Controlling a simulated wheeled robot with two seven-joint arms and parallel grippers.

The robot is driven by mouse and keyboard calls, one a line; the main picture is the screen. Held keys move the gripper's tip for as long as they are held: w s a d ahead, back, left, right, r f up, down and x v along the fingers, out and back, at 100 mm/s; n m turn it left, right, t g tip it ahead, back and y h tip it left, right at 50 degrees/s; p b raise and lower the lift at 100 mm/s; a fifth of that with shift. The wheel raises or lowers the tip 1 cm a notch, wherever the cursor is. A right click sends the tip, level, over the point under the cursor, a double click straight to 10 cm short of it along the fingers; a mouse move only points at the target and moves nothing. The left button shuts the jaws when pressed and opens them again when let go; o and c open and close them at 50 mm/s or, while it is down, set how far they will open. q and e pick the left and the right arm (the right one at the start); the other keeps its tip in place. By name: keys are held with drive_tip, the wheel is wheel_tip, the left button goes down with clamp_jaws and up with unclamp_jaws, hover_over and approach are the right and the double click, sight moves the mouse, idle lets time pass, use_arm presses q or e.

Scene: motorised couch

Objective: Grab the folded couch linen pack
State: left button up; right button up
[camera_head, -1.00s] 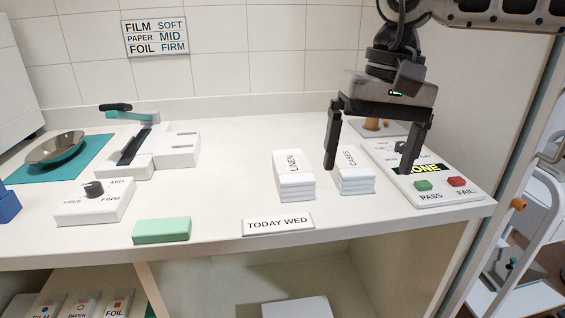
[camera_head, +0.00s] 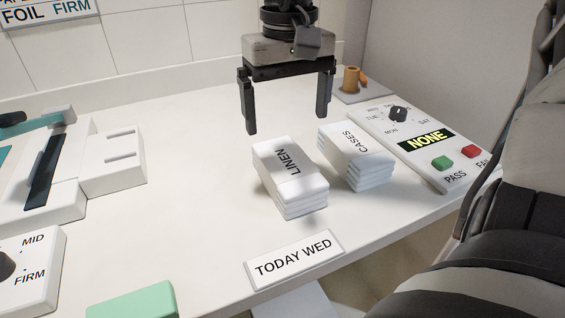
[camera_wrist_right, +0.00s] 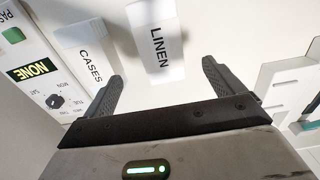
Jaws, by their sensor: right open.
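The folded linen pack (camera_head: 288,190) is a white stack with a grey band marked LINEN, lying on the white counter. It also shows in the right wrist view (camera_wrist_right: 154,42), between and beyond the fingertips. My right gripper (camera_head: 286,121) is open and empty, behind and above the linen pack in the head view, with its fingers pointing down. One finger is near the pack's far left corner, the other is above the gap toward the cases pack. I see no contact. My left gripper is not in view.
A similar pack marked CASES (camera_head: 356,158) stands close to the right of the linen. Beyond it is a panel (camera_head: 406,150) with a dial, a NONE display and PASS and FAIL buttons. A TODAY WED sign (camera_head: 294,259) lies in front. A green block (camera_head: 132,301) lies front left.

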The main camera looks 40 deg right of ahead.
sight(287, 161)
wheel_tip(287, 161, down, 6)
wheel_tip(287, 161, down, 5)
drive_tip(key=shift+s+a+f, duration=0.1)
drive_tip(key=shift+s+a, duration=0.05)
idle(0.3)
drive_tip(key=c, duration=1.2)
drive_tip(key=shift+o, duration=0.2)
